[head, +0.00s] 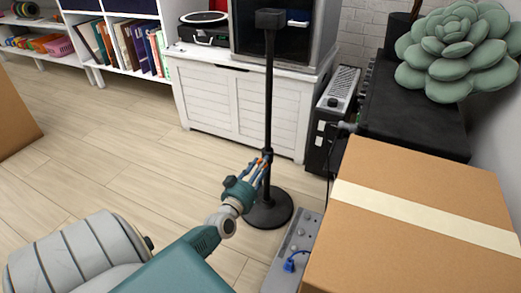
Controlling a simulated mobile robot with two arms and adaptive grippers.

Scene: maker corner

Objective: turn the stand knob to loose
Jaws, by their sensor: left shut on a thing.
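A black stand (269,90) stands upright on the wood floor, with a round base (279,214) and a dark block-like head at the top. Its knob (266,154) is small and dark, low on the pole, and mostly hidden by the fingers. My left gripper (265,163) reaches up from the lower left, with its fingertips shut around the knob at the pole. Whether the knob is tight or loose cannot be told from here. My right gripper is not in view.
A white cabinet (225,100) stands behind the stand. A black device (331,115) stands right of it.

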